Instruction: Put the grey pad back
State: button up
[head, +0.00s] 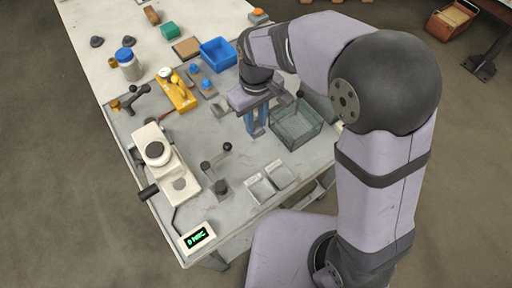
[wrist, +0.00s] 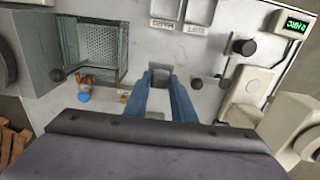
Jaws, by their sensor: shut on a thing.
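My gripper (wrist: 161,76) has blue fingers and points down over the bench. In the wrist view its fingertips are shut on a small dark grey block, which looks like the grey pad (wrist: 160,79). In the head view my gripper (head: 256,130) is over the middle of the bench, just left of the wire basket. I cannot tell whether the pad touches the bench top.
Two shallow labelled trays (head: 261,190) lie near the front edge. A lever with a black ball (head: 222,185), a cream tester (head: 160,158) and a green-lit display (head: 198,237) stand left. A blue bin (head: 217,53) is behind.

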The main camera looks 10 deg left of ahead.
jog(key=shift+f+p, duration=1.3)
jog(key=shift+f, duration=3.7)
jog(key=shift+f, duration=0.15)
jog(key=o, duration=1)
jog(key=shift+c, duration=0.2)
notch_tip(320, 180, up, 12)
jog(key=b, duration=0.3)
jog(key=shift+r, duration=0.2)
jog(key=shift+d, duration=0.1)
